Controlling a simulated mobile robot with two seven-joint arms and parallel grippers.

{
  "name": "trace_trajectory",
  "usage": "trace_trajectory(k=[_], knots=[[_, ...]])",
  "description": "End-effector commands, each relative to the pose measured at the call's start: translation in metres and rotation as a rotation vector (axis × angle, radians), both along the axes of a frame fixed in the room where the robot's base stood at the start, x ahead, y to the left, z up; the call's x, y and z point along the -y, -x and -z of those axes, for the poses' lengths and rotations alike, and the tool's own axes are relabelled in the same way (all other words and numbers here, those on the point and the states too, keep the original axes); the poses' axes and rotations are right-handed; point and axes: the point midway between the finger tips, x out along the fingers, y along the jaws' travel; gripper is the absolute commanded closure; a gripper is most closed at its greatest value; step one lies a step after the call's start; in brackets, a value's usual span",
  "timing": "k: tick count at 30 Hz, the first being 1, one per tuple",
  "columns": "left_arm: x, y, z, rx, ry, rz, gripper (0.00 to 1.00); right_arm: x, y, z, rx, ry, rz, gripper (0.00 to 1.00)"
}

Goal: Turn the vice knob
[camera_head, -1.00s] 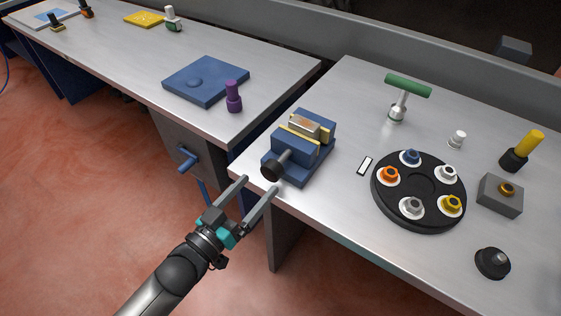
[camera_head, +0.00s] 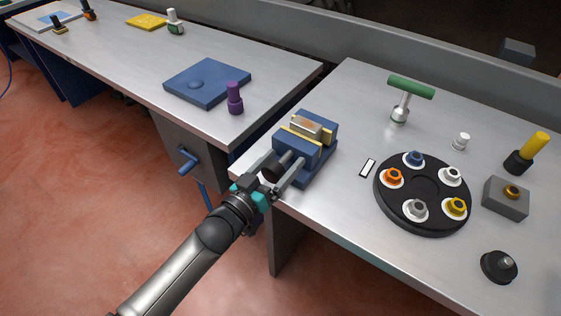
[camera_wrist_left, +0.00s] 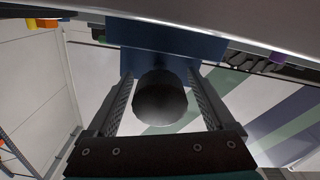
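The blue vice (camera_head: 302,148) sits at the near left corner of the right workbench, with a block (camera_head: 305,126) between its jaws. Its round black knob (camera_head: 271,167) faces my left arm. My left gripper (camera_head: 284,166) is at the front of the vice with its fingers around the knob. In the left wrist view the knob (camera_wrist_left: 160,98) sits between the two fingers, with a gap visible on both sides, and the blue vice body (camera_wrist_left: 165,45) is behind it. The left gripper is open. My right gripper does not show in these frames.
A black round tray (camera_head: 421,225) with several coloured fittings lies right of the vice. A green-handled tool (camera_head: 410,88) stands behind it. A purple piece (camera_head: 235,98) and blue plate (camera_head: 207,83) are on the left bench (camera_head: 130,60). The floor in front is free.

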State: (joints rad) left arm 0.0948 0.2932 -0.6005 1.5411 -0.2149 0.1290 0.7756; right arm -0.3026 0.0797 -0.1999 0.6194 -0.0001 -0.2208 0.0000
Motion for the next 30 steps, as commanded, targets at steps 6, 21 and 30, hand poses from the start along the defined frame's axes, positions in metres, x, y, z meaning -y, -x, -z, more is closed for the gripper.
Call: trace_trajectory(k=[6, 21, 30], knots=[[-0.0001, 0.0003, 0.0001, 0.000, 0.000, 0.000, 0.37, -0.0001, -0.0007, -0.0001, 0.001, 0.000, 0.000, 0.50], [-0.0003, 0.0004, 0.0002, 0.000, 0.000, 0.000, 0.93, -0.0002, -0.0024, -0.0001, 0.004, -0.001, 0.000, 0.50], [-0.0001, 0.0006, -0.0002, 0.016, -0.022, 0.000, 0.99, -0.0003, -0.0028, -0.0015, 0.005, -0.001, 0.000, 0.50]])
